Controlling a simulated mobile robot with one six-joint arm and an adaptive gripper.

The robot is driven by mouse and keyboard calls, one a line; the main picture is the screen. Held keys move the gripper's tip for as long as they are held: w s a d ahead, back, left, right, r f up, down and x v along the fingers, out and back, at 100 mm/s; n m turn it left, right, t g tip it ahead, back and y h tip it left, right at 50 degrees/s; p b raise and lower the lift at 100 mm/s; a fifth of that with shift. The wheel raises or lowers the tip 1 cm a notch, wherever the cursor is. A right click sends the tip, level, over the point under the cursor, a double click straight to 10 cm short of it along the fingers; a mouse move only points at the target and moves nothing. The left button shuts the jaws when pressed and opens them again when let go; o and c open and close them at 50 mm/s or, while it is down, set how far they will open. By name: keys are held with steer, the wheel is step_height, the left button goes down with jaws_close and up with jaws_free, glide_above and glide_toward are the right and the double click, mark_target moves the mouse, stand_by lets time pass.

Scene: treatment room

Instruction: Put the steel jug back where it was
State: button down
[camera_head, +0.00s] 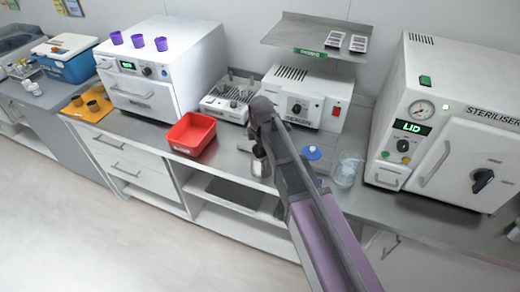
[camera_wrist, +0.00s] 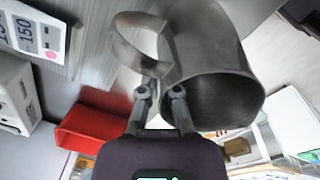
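The steel jug (camera_wrist: 215,50) fills the upper middle of the wrist view, with its dark open mouth toward the camera and its loop handle at the left. My gripper (camera_wrist: 162,90) has its two fingertips closed in on the jug where the handle meets the body. The exact contact is partly hidden. In the head view my gripper (camera_head: 259,148) points down at the front of the counter, and the small grey jug (camera_head: 261,166) shows just below it, partly covered. I cannot tell from there whether the jug touches the counter.
A red bin (camera_head: 191,134) stands left of my gripper. The sealer (camera_head: 303,100) is behind, under a steel shelf (camera_head: 314,35). A blue disc (camera_head: 312,153) and a clear container (camera_head: 347,170) are to the right, before the steriliser (camera_head: 450,125). Bare counter (camera_head: 228,160) lies beside the bin.

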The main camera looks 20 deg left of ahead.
steer(key=shift+f, duration=0.2)
steer(key=c, duration=0.8)
jaws_free()
steer(key=shift+r, duration=0.25)
step_height(320, 180, up, 12)
steer(key=p, duration=1.2)
steer(key=shift+s+d, duration=0.15)
steer(key=shift+s, duration=0.15)
